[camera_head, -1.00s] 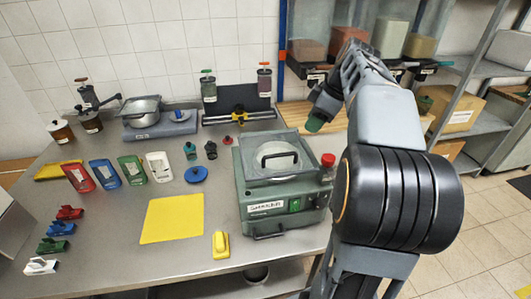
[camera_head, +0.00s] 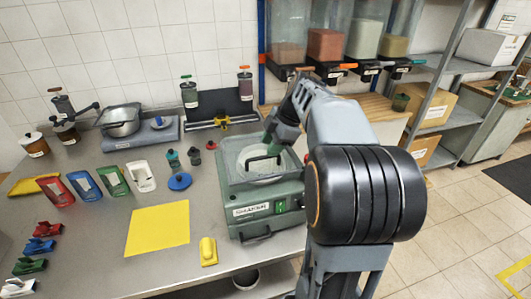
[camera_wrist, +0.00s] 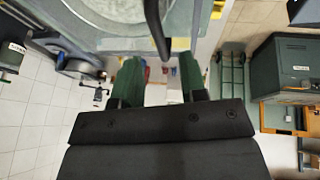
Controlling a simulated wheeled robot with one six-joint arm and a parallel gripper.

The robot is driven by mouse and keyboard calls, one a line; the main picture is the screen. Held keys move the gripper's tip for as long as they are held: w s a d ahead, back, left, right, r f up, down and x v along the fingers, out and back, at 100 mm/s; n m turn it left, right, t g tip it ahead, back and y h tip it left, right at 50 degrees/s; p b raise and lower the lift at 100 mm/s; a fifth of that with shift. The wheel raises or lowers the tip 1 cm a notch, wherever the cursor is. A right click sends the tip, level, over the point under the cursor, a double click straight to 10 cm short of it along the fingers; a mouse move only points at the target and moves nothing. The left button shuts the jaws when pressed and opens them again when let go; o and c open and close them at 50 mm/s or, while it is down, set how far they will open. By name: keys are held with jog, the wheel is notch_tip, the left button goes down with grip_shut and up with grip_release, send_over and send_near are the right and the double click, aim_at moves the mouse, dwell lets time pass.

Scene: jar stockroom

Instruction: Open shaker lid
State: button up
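The shaker (camera_head: 262,210) is a green box labelled on its front, standing on the steel table left of my arm. Its clear lid (camera_head: 232,178) is shut on top and has a black bar handle (camera_head: 262,159). My gripper (camera_head: 268,143) is at the back right of the lid, close to the handle, partly hidden by my wrist. In the wrist view the two green fingers of my gripper (camera_wrist: 161,70) are apart. The dark handle (camera_wrist: 154,25) reaches down to the gap between the fingertips; I cannot tell whether it touches either finger.
A yellow mat (camera_head: 158,229) and a yellow clip-like piece (camera_head: 208,251) lie left of the shaker. A blue disc (camera_head: 180,182) and small bottles stand at its left. Dispensers with coloured contents (camera_head: 325,43) hang behind. A shelf rack (camera_head: 445,110) stands at right.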

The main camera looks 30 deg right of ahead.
aim_at(266, 157)
jog(key=shift+x, duration=1.95)
jog(key=shift+c, duration=0.4)
grip_shut()
